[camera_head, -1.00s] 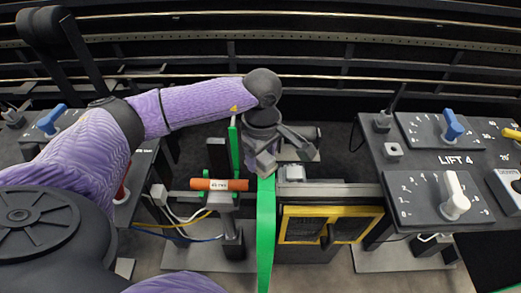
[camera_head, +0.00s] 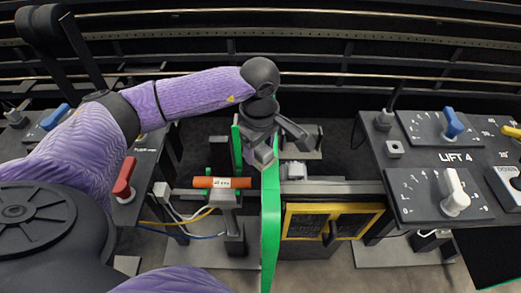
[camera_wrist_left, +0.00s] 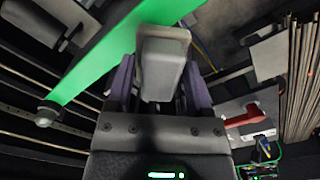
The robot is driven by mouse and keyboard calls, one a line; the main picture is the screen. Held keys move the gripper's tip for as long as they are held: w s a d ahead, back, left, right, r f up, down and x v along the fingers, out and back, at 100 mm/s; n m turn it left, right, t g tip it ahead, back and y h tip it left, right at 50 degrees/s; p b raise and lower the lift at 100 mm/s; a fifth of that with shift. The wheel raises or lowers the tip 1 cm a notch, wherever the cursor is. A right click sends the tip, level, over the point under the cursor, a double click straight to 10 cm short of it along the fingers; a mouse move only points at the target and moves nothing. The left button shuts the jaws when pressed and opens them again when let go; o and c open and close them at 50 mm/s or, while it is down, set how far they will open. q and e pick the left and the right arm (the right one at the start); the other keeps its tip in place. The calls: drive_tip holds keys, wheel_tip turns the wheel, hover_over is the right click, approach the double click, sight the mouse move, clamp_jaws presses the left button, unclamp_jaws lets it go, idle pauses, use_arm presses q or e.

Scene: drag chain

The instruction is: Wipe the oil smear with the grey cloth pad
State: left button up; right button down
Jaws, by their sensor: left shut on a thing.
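My left gripper (camera_head: 263,150) is above the top edge of the upright green panel (camera_head: 270,220) in the head view. In the left wrist view, my left gripper (camera_wrist_left: 158,95) is shut on a grey block-like pad (camera_wrist_left: 163,62), which sticks out between its dark fingers. The green panel (camera_wrist_left: 120,45) runs diagonally just beside the pad in that view. I cannot tell whether the pad touches it. In the head view the pad is hard to tell from the grey gripper. I cannot make out the oil smear in either view. My right gripper is not in view.
An orange cylinder (camera_head: 222,183) lies on a grey stand left of the green panel. A yellow-framed dark unit (camera_head: 333,222) stands at its right. Switch boxes flank both sides, with a red lever (camera_head: 125,178) at left and a white knob (camera_head: 455,194) at right. Loose cables hang at left.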

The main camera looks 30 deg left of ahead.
use_arm(q)
drive_tip(key=shift+w+d+r+p, duration=0.1)
drive_tip(key=shift+d+r+p, duration=0.15)
drive_tip(key=shift+r+p, duration=0.5)
drive_tip(key=shift+r, duration=0.6)
wheel_tip(320, 180, up, 3)
drive_tip(key=shift+f+p, duration=0.1)
drive_tip(key=shift+p, duration=1)
drive_tip(key=shift+r, duration=0.25)
